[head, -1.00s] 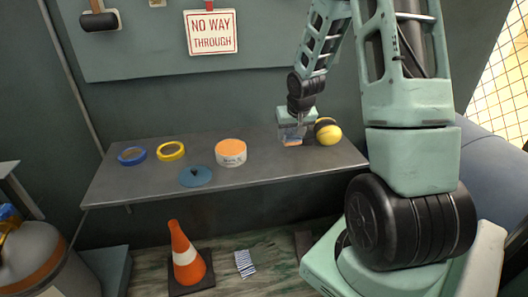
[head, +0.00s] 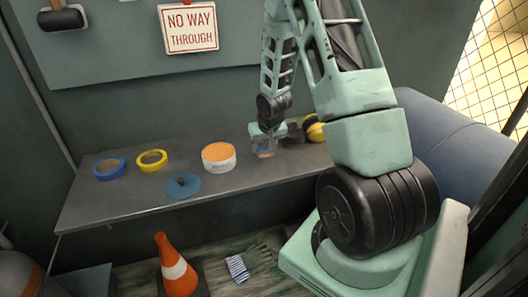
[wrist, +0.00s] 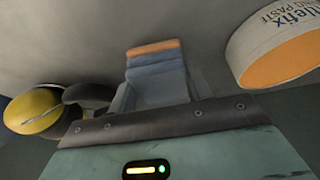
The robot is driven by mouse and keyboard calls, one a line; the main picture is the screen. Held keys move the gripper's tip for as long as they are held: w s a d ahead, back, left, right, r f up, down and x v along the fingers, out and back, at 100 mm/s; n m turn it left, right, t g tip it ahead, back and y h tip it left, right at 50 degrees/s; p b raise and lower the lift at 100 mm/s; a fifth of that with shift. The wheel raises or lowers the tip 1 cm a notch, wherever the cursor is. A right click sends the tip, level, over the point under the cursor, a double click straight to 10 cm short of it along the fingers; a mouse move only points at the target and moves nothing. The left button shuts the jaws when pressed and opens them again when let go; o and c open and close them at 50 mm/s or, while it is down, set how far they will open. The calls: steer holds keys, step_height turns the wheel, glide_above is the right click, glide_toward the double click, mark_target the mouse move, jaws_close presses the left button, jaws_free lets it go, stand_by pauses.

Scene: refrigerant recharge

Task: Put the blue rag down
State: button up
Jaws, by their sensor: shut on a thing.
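The blue rag (head: 263,146), a folded blue piece with an orange band, is between the fingers of my gripper (head: 265,138) over the right part of the grey shelf (head: 125,202). In the wrist view the rag (wrist: 155,72) shows with its orange band at the far end, and the gripper (wrist: 155,100) is shut on it. The rag's lower end is close to the shelf top; I cannot tell whether it touches.
A paste tub with an orange top (head: 219,158) stands left of the rag. Yellow and black earmuffs (head: 315,130) lie to its right. Further left are a flat blue round piece (head: 182,187), a yellow tape roll (head: 152,160) and a blue tape roll (head: 109,169). A cone (head: 176,268) stands below.

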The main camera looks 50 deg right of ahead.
steer(key=shift+f, duration=1.1)
steer(key=shift+f, duration=0.2)
steer(key=o, duration=1)
steer(key=shift+r, duration=0.1)
steer(key=shift+r, duration=0.1)
